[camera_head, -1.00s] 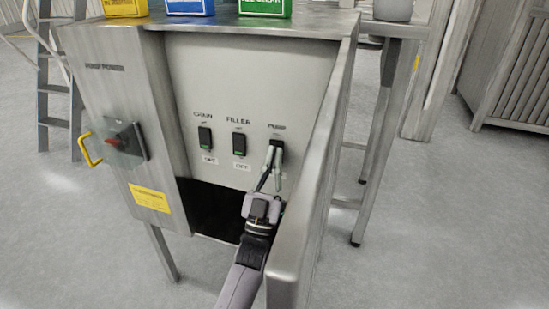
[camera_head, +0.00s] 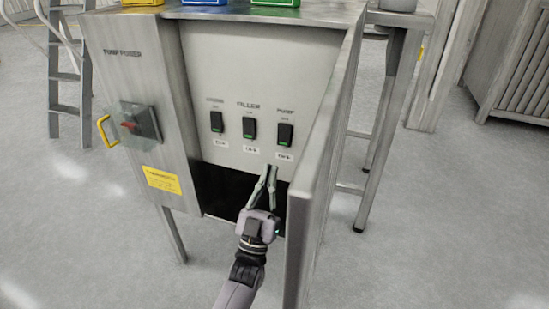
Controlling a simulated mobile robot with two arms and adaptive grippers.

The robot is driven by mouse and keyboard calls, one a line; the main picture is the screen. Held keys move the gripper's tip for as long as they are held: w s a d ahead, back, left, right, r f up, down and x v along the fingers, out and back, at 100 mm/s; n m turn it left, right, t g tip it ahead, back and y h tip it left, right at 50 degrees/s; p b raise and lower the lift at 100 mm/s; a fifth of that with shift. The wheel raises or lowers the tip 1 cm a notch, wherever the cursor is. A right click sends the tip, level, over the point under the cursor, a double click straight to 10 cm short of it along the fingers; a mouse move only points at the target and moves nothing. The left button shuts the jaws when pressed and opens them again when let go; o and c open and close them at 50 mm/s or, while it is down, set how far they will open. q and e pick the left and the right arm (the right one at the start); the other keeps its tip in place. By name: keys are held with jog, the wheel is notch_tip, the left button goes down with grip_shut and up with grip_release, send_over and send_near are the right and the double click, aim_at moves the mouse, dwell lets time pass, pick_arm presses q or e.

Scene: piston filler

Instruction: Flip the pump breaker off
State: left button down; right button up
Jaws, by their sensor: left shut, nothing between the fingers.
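The pump breaker (camera_head: 285,134) is the rightmost of three black switches on the grey panel, under the label PUMP. A green patch shows at its lower end, as on the other two. My left gripper (camera_head: 269,171) is below the pump breaker and a little to its left, apart from it, in front of the dark opening under the panel. Its two thin fingers point up, are shut and hold nothing. My right gripper is not in view.
The filler breaker (camera_head: 250,131) and a third breaker (camera_head: 217,123) stand to the left. A steel side wall (camera_head: 318,190) rises close on the right. A red rotary switch (camera_head: 131,127) and yellow handle (camera_head: 107,131) are farther left. Coloured boxes top the cabinet.

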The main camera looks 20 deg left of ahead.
pick_arm(q)
jog(key=v, duration=0.3)
jog(key=shift+s, duration=0.5)
